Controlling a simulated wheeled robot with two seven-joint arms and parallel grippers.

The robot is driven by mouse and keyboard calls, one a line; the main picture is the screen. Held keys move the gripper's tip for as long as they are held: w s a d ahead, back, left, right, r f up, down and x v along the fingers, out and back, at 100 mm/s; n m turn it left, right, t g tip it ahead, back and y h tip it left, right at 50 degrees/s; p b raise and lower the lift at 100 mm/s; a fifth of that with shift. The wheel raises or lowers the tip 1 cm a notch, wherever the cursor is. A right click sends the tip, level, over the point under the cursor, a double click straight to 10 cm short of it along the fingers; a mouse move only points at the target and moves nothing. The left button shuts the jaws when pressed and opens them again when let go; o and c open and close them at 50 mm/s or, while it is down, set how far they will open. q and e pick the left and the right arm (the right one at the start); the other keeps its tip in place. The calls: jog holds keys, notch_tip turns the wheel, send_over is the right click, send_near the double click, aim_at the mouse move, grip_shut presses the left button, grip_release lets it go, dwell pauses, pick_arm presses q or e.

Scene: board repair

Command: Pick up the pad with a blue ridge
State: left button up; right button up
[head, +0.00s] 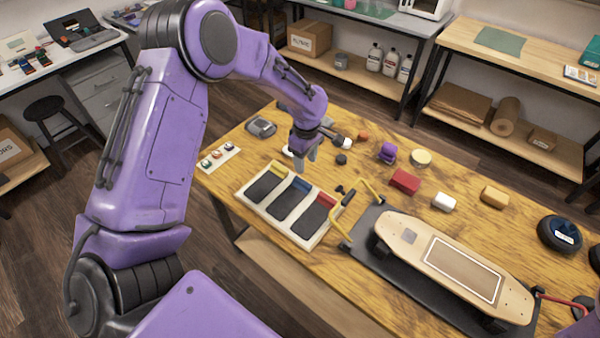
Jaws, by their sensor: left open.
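The pad with a blue ridge (287,204) is dark and lies in the middle slot of a pale tray (259,212) on the wooden table. The blue ridge is at its far end. A pad with a yellow ridge (264,187) lies to its left and a pad with a red ridge (313,217) to its right. My left gripper (304,163) is open and empty, pointing down, just beyond the tray's far edge near the blue ridge. It looks apart from the pads. My right gripper is out of view.
A skateboard (455,262) lies on a dark mat beside yellow handles (371,192) right of the tray. A card with coloured buttons (217,157) lies left.

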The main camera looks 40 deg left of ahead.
aim_at(303, 181)
pick_arm(q)
jog(key=f, duration=0.1)
jog(key=s+f, duration=0.1)
jog(key=f, duration=0.1)
jog(key=shift+s+a+p, duration=0.25)
jog(key=shift+s+p, duration=0.1)
jog(key=f, duration=0.2)
jog(key=w+f+p, duration=0.1)
jog(key=f, duration=0.2)
jog(key=shift+f, duration=0.15)
jog(key=shift+s, duration=0.15)
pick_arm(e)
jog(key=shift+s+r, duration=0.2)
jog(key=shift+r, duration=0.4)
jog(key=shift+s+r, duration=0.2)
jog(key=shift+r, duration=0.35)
pick_arm(q)
grip_shut()
